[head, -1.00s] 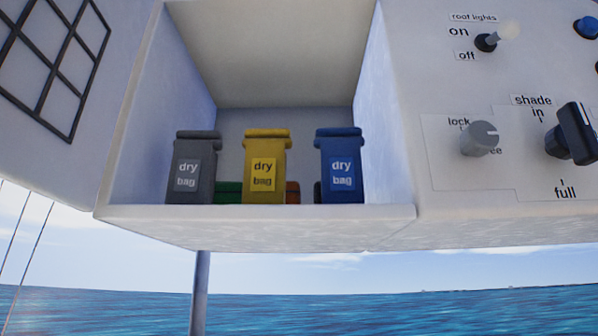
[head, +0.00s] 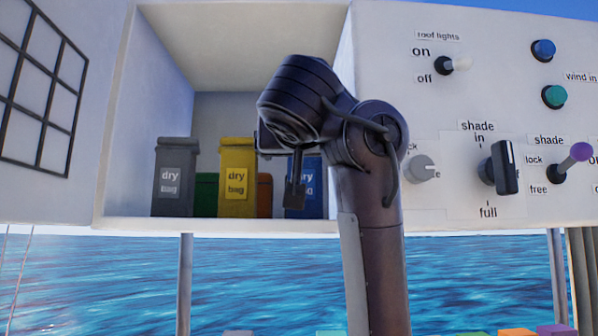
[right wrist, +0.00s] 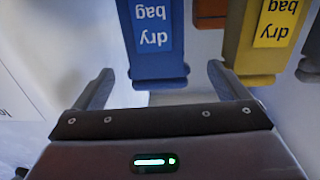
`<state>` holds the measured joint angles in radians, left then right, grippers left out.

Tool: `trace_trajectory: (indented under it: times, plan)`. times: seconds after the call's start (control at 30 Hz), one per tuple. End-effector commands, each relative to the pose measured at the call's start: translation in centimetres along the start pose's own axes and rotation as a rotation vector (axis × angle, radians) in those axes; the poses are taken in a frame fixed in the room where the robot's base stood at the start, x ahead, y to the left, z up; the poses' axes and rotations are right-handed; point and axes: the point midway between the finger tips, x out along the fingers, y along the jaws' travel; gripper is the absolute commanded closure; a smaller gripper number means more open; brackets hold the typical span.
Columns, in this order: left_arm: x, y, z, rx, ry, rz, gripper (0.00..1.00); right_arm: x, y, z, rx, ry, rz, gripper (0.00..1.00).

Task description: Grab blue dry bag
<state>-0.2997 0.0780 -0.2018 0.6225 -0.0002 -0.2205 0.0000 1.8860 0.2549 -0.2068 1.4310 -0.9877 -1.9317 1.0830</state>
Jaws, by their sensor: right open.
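The blue dry bag (head: 314,203) stands upright at the right end of the open white locker. In the head view my right arm hides its top and part of its left side. It also shows upside down in the right wrist view (right wrist: 157,66). My right gripper (head: 288,178) is in front of the blue bag. In the right wrist view its open fingers (right wrist: 161,78) are spread to either side of the bag's width, and I see no grip on it. My left gripper is not in view.
The yellow dry bag (head: 237,205) stands left of the blue one, close to a finger in the wrist view. The grey dry bag (head: 173,200) is farther left. Green and orange items (head: 264,196) sit behind. The locker's right wall and switch panel (head: 440,110) are at the right.

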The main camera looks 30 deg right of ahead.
Motion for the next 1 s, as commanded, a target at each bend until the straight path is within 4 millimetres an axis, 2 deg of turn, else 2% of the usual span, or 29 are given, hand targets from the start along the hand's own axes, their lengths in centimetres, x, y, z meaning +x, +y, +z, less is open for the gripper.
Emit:
trace_trajectory:
  times: [0.03,0.13,0.43,0.57,0.77,1.0]
  plan:
    - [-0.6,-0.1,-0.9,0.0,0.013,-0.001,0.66,0.7,0.1,-0.2,-0.002,-0.003,0.002,0.05]
    - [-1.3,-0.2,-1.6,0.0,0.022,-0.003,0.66,1.8,0.1,-0.3,-0.002,-0.002,0.0,0.05]
    - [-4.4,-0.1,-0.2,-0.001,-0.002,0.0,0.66,5.7,0.2,-0.5,-0.002,0.0,0.0,0.05]
    - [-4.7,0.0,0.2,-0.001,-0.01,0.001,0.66,6.5,0.1,-0.1,-0.002,0.0,-0.003,0.05]
    - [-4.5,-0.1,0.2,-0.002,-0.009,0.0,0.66,6.5,0.1,0.0,-0.001,0.001,-0.005,0.05]
    - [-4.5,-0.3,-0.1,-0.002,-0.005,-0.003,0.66,6.4,0.1,0.0,-0.001,0.001,-0.005,0.36]
